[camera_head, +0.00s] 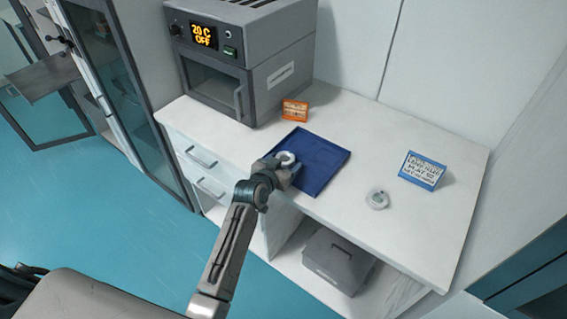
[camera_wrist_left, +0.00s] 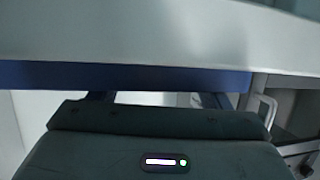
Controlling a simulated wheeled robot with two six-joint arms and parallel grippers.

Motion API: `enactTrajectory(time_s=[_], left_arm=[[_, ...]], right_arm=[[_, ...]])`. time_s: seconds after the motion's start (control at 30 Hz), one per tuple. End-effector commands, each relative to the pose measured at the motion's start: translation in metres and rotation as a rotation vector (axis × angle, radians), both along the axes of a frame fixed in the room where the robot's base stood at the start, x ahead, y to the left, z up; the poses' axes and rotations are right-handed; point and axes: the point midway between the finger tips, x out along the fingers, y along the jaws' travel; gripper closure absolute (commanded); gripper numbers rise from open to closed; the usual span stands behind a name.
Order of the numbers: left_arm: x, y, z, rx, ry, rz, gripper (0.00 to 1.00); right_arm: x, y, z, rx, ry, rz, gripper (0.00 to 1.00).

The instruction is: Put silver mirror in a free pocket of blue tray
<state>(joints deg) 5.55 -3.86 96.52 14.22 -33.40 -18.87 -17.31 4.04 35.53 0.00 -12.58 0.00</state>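The blue tray (camera_head: 322,157) lies flat on the white counter, in front of the oven. My left gripper (camera_head: 288,165) reaches from the front to the tray's left part and covers some of it. A small round pale piece with a ring-like rim, apparently the silver mirror (camera_head: 286,157), sits at its fingertips, and the fingers look shut on it. I cannot tell whether it touches the tray. The tray's pockets are too small to make out. In the left wrist view a pale band fills the top, with a blue strip, likely the tray's edge (camera_wrist_left: 150,75), below it.
A second round pale piece (camera_head: 377,199) lies on the counter at right, near a blue sign (camera_head: 423,170). An orange sign (camera_head: 294,110) stands behind the tray. A grey oven (camera_head: 240,60) stands at the back left.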

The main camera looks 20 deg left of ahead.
Motion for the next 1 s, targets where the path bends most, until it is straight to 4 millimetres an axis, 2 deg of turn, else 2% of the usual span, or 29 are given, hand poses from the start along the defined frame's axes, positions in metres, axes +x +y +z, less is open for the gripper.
enactTrajectory(time_s=[0.03,0.17,0.33,0.47,0.8,1.0], left_arm=[[-0.002,0.000,-0.006,0.000,0.012,-0.001,0.25],[-0.002,0.000,-0.007,0.000,0.015,-0.001,0.25],[-0.005,0.000,0.000,0.000,0.017,-0.001,0.25],[-0.023,0.004,0.005,0.001,0.014,-0.002,0.25],[-0.087,0.015,0.032,0.001,0.008,-0.001,0.25],[-0.107,0.019,0.042,0.002,0.007,-0.001,0.25]], right_arm=[[-0.001,0.000,-0.001,0.000,0.002,0.000,0.25],[-0.001,-0.002,-0.001,-0.002,0.002,0.001,0.25],[-0.001,-0.007,0.003,-0.007,0.002,0.002,0.25],[0.001,-0.010,-0.002,-0.010,0.000,0.003,0.25],[0.003,-0.011,-0.014,-0.011,-0.003,0.004,0.25],[0.003,-0.011,-0.017,-0.011,-0.003,0.003,0.25]])
